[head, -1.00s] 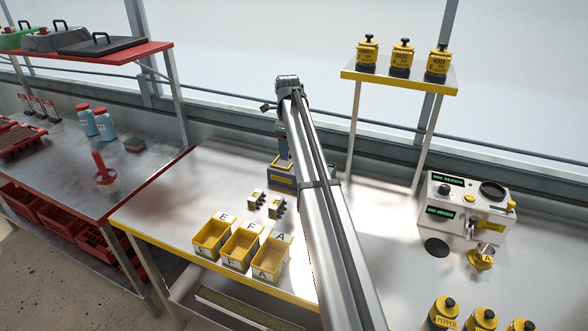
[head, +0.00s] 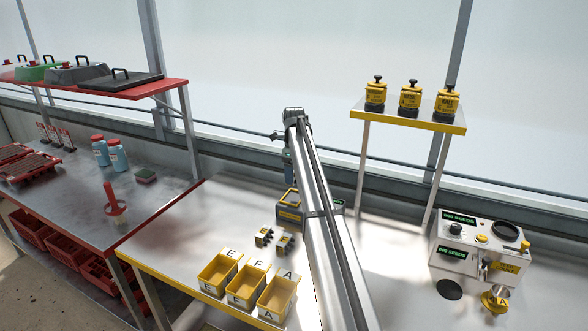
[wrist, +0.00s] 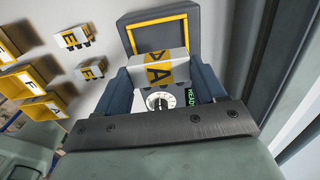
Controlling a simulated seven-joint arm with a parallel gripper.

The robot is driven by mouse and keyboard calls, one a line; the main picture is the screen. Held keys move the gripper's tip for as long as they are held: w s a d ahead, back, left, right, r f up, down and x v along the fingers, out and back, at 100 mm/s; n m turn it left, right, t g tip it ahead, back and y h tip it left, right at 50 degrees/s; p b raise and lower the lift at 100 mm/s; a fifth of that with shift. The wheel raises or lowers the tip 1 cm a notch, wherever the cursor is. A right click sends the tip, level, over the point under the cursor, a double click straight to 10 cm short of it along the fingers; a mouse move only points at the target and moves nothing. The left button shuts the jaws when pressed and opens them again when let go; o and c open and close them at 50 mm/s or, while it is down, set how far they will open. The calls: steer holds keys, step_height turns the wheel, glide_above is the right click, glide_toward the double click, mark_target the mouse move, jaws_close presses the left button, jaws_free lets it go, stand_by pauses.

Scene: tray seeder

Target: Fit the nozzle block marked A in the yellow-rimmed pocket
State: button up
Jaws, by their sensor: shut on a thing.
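The nozzle block marked A (wrist: 158,70) is light grey with a yellow band and a black A. My gripper (wrist: 168,78) is shut on it, with a dark blue finger on each side in the wrist view. The yellow-rimmed pocket (wrist: 161,37) lies just beyond the block, in a dark grey station, and its visible floor is bare. The block overlaps the pocket's near edge in the picture; I cannot tell the height between them.
Yellow bins marked E (head: 208,288), F (head: 240,299) and A (head: 270,313) stand nearer the front. A dial (wrist: 160,101) and green display (wrist: 190,96) show below the held block. A shelf (head: 440,121) stands behind, right.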

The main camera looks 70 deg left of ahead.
steer(key=shift+f, duration=3.5)
steer(key=shift+f, duration=0.2)
steer(key=o, duration=1.2)
steer(key=shift+r, duration=0.1)
step_height(320, 180, up, 14)
steer(key=shift+f, duration=0.2)
